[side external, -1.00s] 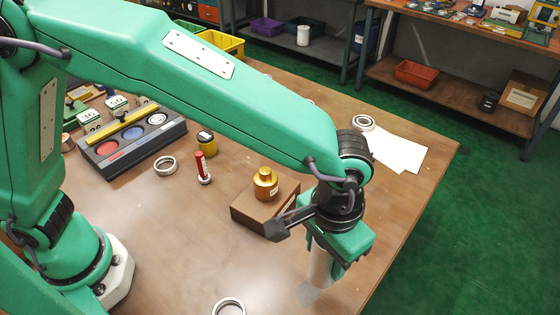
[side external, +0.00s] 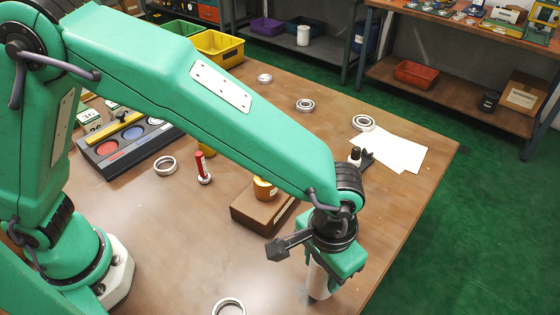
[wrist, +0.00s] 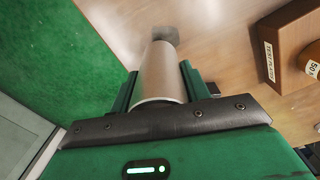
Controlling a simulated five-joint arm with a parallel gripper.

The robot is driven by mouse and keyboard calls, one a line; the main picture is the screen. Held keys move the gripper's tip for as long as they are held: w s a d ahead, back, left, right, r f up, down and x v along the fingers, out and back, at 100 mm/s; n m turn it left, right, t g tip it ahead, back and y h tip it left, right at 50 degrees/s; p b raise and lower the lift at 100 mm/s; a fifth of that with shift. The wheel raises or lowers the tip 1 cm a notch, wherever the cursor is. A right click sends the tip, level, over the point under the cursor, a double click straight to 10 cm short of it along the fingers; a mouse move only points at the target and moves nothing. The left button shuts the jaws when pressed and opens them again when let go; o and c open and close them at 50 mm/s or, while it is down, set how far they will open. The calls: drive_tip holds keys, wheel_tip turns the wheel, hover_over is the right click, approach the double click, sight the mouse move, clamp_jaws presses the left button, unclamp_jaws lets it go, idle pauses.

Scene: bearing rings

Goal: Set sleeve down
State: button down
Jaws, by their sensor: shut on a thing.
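The sleeve (side external: 319,282) is a pale, smooth cylinder held upright under my gripper (side external: 334,262) near the table's front right edge. In the wrist view the sleeve (wrist: 160,72) sits between the two green jaws of my gripper (wrist: 158,88), which are shut on it. Its lower end is close to the tabletop (side external: 180,235); I cannot tell whether it touches.
A brown block (side external: 256,209) with a brass weight (side external: 264,188) stands left of my gripper. A ring (side external: 229,307) lies at the front, and another (side external: 363,123) lies near white papers (side external: 398,152). A red marker-like item (side external: 202,167) stands left. The table's right edge is close.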

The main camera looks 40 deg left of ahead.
sight(321, 277)
drive_tip(key=shift+f, duration=1.55)
drive_tip(key=shift+f, duration=0.1)
drive_tip(key=c, duration=0.7)
unclamp_jaws()
drive_tip(key=shift+f, duration=0.1)
drive_tip(key=shift+r, duration=0.2)
wheel_tip(321, 277, up, 12)
drive_tip(key=shift+f, duration=0.1)
